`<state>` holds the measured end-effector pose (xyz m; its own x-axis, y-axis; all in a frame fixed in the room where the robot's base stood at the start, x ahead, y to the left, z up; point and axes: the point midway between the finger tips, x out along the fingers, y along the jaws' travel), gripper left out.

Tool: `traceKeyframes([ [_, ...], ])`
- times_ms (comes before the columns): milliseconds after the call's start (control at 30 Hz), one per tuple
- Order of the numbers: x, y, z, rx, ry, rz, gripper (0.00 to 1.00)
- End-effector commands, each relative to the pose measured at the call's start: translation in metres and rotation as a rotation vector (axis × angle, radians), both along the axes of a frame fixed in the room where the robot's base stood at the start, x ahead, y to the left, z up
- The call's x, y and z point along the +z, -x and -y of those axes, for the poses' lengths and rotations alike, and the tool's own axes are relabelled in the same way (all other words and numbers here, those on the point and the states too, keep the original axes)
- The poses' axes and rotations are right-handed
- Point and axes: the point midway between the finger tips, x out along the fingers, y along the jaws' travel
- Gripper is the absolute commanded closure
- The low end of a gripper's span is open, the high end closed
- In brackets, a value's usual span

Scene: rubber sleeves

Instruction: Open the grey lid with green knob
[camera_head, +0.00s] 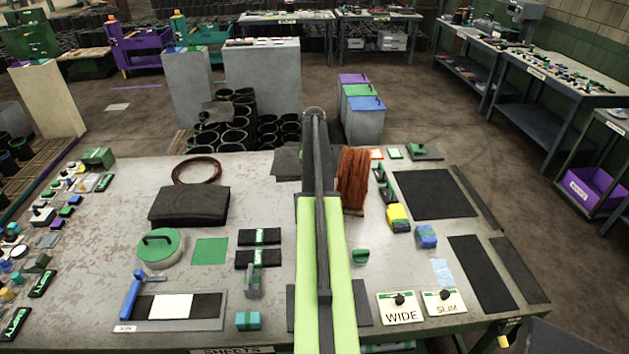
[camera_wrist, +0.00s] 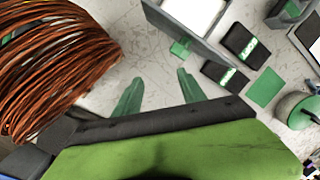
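My gripper (camera_wrist: 158,92) shows in the wrist view as two green fingers spread apart, with nothing between them. A grey-framed piece with a pale face (camera_wrist: 190,15) stands at the top of the wrist view, beyond the fingertips. A small green block (camera_wrist: 181,48), perhaps the knob, shows at its edge, close to the right finger but apparently apart from it. Whether the grey piece is the lid, and whether it is open, I cannot tell. In the head view my arm covers this area and hides my fingers.
A brown strand bundle (camera_head: 353,180) stands right of my arm and also fills the wrist view's left (camera_wrist: 50,60). Black green-labelled blocks (camera_head: 258,237), a green square (camera_head: 210,251) and a round green lid (camera_head: 158,247) lie left. WIDE (camera_head: 401,308) and SLIM (camera_head: 444,301) plates lie right.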

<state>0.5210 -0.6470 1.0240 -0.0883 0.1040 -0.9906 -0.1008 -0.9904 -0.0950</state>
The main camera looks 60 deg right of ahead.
Motion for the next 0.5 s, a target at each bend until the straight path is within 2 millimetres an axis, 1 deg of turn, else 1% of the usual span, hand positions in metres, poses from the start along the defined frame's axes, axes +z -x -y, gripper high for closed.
traceKeyframes([
  [33, 0.024, -0.002, 0.001, 0.001, 0.0, 0.0, 0.52],
  [400, 0.105, -0.01, 0.009, 0.001, -0.002, 0.002, 0.52],
  [500, 0.12, -0.012, 0.01, 0.0, -0.003, 0.002, 0.52],
])
